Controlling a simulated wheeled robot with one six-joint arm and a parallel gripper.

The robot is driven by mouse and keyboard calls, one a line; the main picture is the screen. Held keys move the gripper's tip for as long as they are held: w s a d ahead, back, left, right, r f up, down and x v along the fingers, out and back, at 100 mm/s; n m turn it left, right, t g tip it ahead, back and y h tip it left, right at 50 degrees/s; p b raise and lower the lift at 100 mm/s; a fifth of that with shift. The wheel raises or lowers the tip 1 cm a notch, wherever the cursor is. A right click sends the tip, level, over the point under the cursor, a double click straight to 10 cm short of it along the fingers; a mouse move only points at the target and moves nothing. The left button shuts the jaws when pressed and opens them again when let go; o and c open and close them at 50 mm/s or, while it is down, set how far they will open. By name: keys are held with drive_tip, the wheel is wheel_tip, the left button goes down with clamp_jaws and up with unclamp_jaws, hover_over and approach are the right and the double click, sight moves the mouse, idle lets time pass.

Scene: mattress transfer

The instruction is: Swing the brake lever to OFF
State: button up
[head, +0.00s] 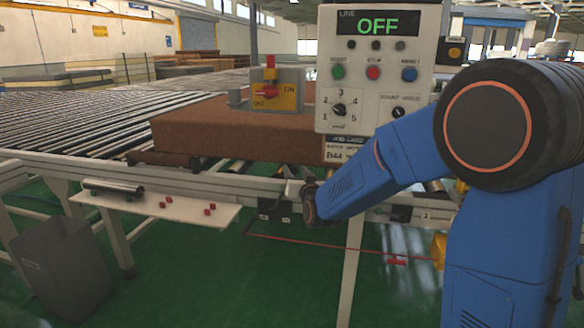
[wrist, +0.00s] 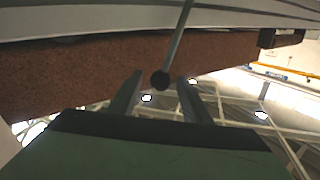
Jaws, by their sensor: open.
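A thin grey rod with a dark ball knob (wrist: 160,81), which looks like the brake lever, hangs into the wrist view from the top. My gripper (wrist: 159,78) is open, with one finger on each side of the knob. The knob is at the fingertips, and I cannot tell whether either finger touches it. In the head view, my arm reaches to the conveyor's front rail, and the fingers and the rod are not clear there. A red handle (head: 265,93) on a yellow plate marked ON shows on a grey box behind the rail.
A brown mattress block (head: 210,130) lies on the roller conveyor (head: 60,115). A control panel (head: 377,65) reading OFF stands before it. A white shelf (head: 150,206) with small red pieces and a grey bin (head: 62,268) are at the left.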

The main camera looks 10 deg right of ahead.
drive_tip(key=shift+w+a, duration=0.2)
drive_tip(key=shift+w, duration=1.2)
drive_tip(key=shift+w+a, duration=0.2)
drive_tip(key=shift+w, duration=1.15)
clamp_jaws()
